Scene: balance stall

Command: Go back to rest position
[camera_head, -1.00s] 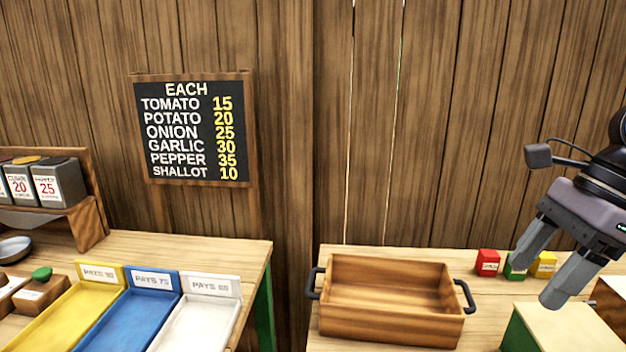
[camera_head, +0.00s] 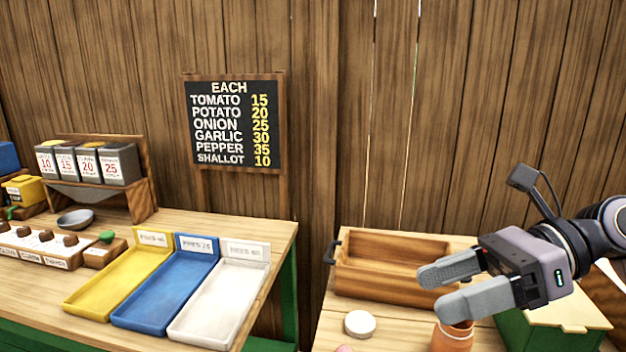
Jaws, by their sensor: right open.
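My right gripper (camera_head: 455,285) comes in from the right, empty, its two grey fingers apart and pointing left. It is in front of the wooden tray (camera_head: 385,283) with dark handles and hides the tray's right end. The lower finger overlaps the top of an orange-brown pot (camera_head: 452,338) in the picture; I cannot tell whether they touch. My left gripper is not in view.
A white round disc (camera_head: 360,323) lies before the tray. A green box with a pale lid (camera_head: 560,314) stands at the right. The left table holds yellow (camera_head: 118,280), blue (camera_head: 168,290) and white (camera_head: 222,304) trays. A price board (camera_head: 235,125) hangs behind.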

